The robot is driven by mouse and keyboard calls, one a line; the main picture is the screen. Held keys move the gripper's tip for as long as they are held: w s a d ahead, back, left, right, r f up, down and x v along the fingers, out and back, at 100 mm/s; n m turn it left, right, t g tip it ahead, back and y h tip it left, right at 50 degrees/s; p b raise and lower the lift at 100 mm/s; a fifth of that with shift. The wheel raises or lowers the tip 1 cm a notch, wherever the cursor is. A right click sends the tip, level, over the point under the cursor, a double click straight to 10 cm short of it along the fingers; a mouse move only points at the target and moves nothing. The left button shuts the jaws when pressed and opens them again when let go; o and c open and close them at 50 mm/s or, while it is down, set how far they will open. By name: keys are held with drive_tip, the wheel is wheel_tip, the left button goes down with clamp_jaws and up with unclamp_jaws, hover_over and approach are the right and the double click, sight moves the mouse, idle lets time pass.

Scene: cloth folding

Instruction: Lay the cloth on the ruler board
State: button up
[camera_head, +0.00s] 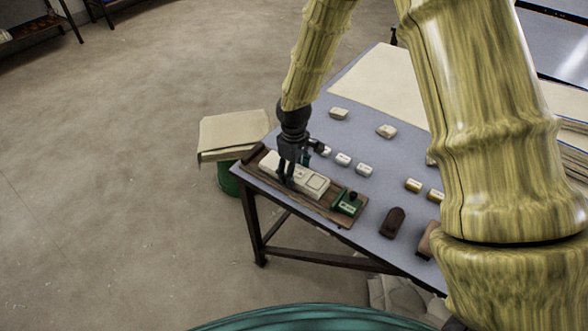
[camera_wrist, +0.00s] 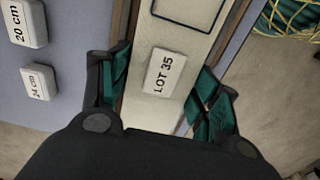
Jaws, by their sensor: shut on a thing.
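The cloth is a narrow cream folded strip (camera_head: 312,183) with a dark-outlined rectangle on top. It lies along the brown wooden ruler board (camera_head: 331,214) at the table's near left edge, and appears to rest on it. In the wrist view the cloth (camera_wrist: 184,54) carries a white "LOT 35" label. My gripper (camera_head: 287,178) points down over the cloth's left-middle part.
A green block (camera_head: 348,204) sits at the board's right end. White size blocks (camera_head: 343,160), brass-coloured pieces (camera_head: 413,185) and a dark brown block (camera_head: 393,222) stand on the grey table. A large cream sheet (camera_head: 385,82) lies behind. A green bin (camera_head: 228,178) stands left.

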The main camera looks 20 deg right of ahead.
drive_tip(key=shift+f, duration=0.1)
drive_tip(key=o, duration=1.1)
wheel_tip(320, 180, up, 12)
drive_tip(key=shift+r+b, duration=0.15)
drive_tip(key=shift+b, duration=0.3)
